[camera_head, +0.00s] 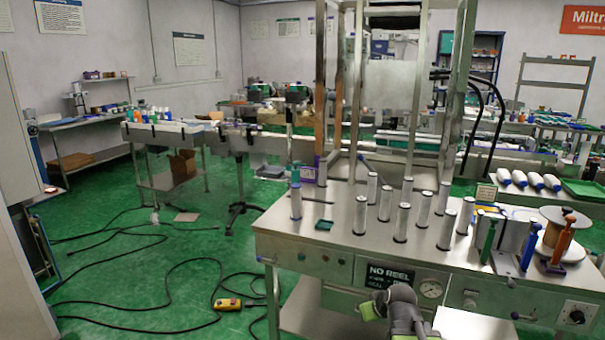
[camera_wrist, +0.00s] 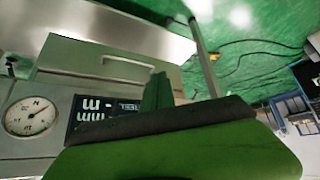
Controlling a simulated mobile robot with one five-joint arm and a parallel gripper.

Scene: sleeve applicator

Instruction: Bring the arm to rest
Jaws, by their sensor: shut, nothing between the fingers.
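My gripper (camera_head: 372,306) is low in front of the steel machine table (camera_head: 290,232), beside its front panel, in the head view. Its green fingers (camera_wrist: 157,92) fill the lower middle of the wrist view, shut with nothing between them. The black "NO REEL" display (camera_head: 392,277) is just behind and above the gripper. In the wrist view the display (camera_wrist: 105,112) appears upside down, left of the fingers, beside a round dial gauge (camera_wrist: 28,117). My gripper holds nothing and looks apart from the panel.
Several white cylinders (camera_head: 403,222) stand on the table top. Blue (camera_head: 489,240) and orange (camera_head: 562,240) handled tools stand at its right. A yellow pendant (camera_head: 228,304) and black cables lie on the green floor at left. Open floor lies left of the table.

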